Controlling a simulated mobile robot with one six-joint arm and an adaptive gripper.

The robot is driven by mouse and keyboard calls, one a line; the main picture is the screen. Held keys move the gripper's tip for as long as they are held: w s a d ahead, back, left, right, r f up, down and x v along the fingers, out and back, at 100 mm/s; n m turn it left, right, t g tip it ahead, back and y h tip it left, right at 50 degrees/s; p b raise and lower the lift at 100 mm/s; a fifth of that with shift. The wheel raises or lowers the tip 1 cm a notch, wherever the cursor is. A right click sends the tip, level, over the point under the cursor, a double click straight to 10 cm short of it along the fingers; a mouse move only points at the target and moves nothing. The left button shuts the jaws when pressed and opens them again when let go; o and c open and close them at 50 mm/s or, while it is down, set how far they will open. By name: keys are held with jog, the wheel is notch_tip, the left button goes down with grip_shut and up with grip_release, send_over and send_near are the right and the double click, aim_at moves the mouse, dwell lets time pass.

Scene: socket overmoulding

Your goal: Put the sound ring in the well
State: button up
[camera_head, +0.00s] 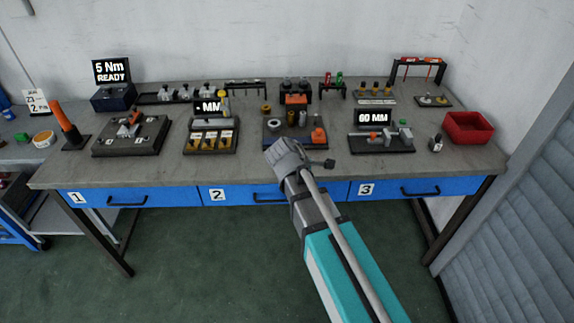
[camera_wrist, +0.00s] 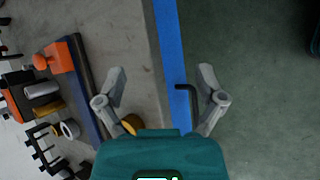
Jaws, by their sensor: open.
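My gripper (camera_wrist: 162,84) is open and empty, its two fingers wide apart above the bench's front edge. In the head view my gripper (camera_head: 300,158) is in front of the middle station. Small rings lie at that station: a brass-coloured one (camera_head: 266,108) at its back left and a pale one (camera_head: 268,127) in front. The wrist view shows a pale ring (camera_wrist: 70,128) and a gold ring (camera_wrist: 132,122), the latter partly hidden by my gripper. I cannot tell which ring is the sound one. I cannot make out the well; my gripper hides part of the station front.
A red bin (camera_head: 468,126) is at far right. Bare bench runs along the front.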

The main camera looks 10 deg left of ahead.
jog(key=s+d+f+m+g+y+b, duration=0.1)
jog(key=s+d+f+m+g, duration=0.1)
jog(key=d+m, duration=0.4)
jog(key=s+d+f+m+g+y+b, duration=0.1)
jog(key=s+d+f+m, duration=0.3)
jog(key=d, duration=0.4)
jog(key=s+d+f+m+g+y+b, duration=0.2)
jog(key=s+d+f+m+y+b, duration=0.1)
jog(key=d+m, duration=0.4)
jog(key=shift+s+d+f+m+g, duration=0.3)
jog(key=shift+s+d+m, duration=0.15)
jog(key=shift+s, duration=0.2)
jog(key=shift+c, duration=0.2)
